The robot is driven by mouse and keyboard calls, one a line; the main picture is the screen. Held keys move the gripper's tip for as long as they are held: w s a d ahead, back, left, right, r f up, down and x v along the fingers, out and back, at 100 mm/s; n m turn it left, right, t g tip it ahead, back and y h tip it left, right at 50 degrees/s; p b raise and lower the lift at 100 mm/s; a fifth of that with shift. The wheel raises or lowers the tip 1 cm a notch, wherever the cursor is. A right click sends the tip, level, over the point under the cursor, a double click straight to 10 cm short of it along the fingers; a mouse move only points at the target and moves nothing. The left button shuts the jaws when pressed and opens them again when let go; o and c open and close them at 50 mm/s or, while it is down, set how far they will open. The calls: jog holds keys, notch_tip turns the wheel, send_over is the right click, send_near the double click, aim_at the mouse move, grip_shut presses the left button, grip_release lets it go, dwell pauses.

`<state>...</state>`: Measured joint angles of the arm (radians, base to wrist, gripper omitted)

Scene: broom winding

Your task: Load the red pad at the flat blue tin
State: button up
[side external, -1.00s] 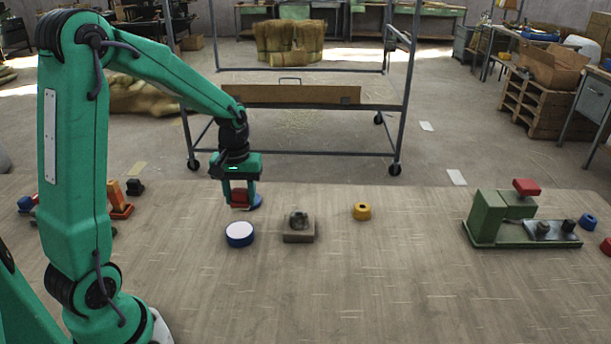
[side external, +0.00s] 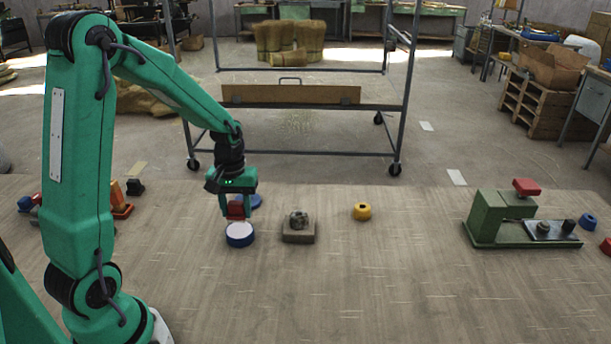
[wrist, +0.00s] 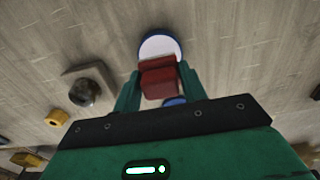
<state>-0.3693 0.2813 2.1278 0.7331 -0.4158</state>
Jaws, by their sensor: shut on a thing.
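My gripper (side external: 238,213) is shut on the red pad (side external: 235,210), which hangs between its fingers. A flat round blue tin (side external: 240,240) with a white top stands on the table just below and in front of the pad. In the wrist view the red pad (wrist: 160,80) covers the near edge of the tin's white top (wrist: 158,46). I cannot tell whether pad and tin touch. A second flat blue round piece (side external: 252,201), perhaps a lid, lies behind the gripper, partly hidden.
A brown block with a dark rounded lump (side external: 299,226) stands right of the tin. A yellow ring (side external: 362,211) lies farther right. A green machine with a red top (side external: 488,217) stands at the right. The front of the table is clear.

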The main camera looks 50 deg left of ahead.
aim_at(237, 203)
jog(key=shift+f, duration=1.45)
jog(key=shift+f, duration=0.6)
dwell(1.6)
jog(key=shift+r, duration=0.15)
jog(key=shift+r, duration=3.4)
jog(key=shift+w+d+r, duration=0.1)
jog(key=w+d+r+m, duration=0.2)
jog(key=d+r+m, duration=0.2)
jog(key=d, duration=0.2)
jog(key=w+d+r+m, duration=0.3)
jog(key=d+r+m, duration=0.2)
jog(key=d, duration=0.2)
jog(key=shift+w+d, duration=0.15)
jog(key=shift+w, duration=0.15)
